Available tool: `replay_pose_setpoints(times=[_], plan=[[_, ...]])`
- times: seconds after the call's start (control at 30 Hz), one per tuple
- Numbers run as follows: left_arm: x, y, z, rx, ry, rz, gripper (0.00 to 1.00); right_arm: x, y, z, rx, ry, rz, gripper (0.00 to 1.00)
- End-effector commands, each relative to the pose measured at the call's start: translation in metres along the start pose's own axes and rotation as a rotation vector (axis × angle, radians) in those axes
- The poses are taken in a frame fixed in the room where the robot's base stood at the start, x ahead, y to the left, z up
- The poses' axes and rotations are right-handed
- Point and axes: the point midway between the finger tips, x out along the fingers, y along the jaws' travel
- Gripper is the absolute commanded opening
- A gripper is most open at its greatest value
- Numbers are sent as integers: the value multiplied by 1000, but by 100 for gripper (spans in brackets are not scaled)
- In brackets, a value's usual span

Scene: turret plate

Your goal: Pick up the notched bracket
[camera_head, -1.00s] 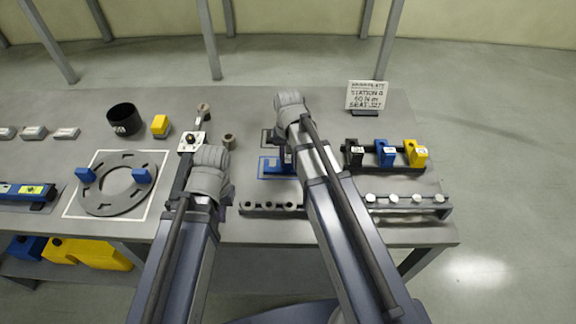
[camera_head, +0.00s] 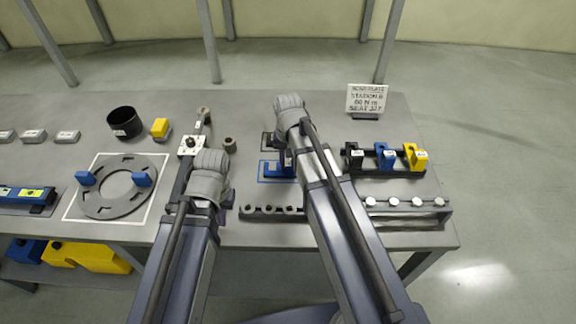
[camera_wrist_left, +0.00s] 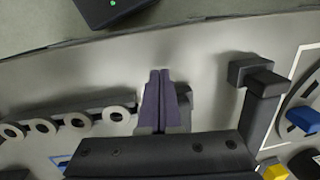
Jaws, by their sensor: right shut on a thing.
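A blue bracket-like piece (camera_head: 277,168) sits within a blue outlined square on the table; I take it to be the notched bracket, though its notch is not clear. My right gripper (camera_head: 287,160) is over it and shut on it, with the wrist and forearm hiding part of both. My left gripper (camera_head: 229,198) is low over the table, left of the ring rack. In the left wrist view its two dark purple fingers (camera_wrist_left: 160,85) lie together with nothing seen between them.
A ring rack (camera_head: 255,212) lies between the arms. A long dark-handled tool (camera_head: 192,144) lies beside my left arm. A slotted ring plate (camera_head: 112,200) is at left. Black, blue and yellow blocks (camera_head: 385,157) stand on a rack at right, below a sign (camera_head: 367,98).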

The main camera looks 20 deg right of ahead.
Motion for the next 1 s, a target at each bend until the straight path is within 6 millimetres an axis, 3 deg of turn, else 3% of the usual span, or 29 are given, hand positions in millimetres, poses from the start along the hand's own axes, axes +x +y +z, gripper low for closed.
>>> replay_pose_setpoints(times=[0.27, 0.8, 1.0], plan=[[-17, -2, 1, 0, 0, 0, 0, -17, 0, 0, 0, 0, 0, 0], [-93, -9, 6, 2, 0, 0, 0, -94, 0, 0, 0, 0, 0, 0], [-101, -10, 6, 0, 0, 0, 0, -101, 0, 0, 0, 0, 0, 0]])
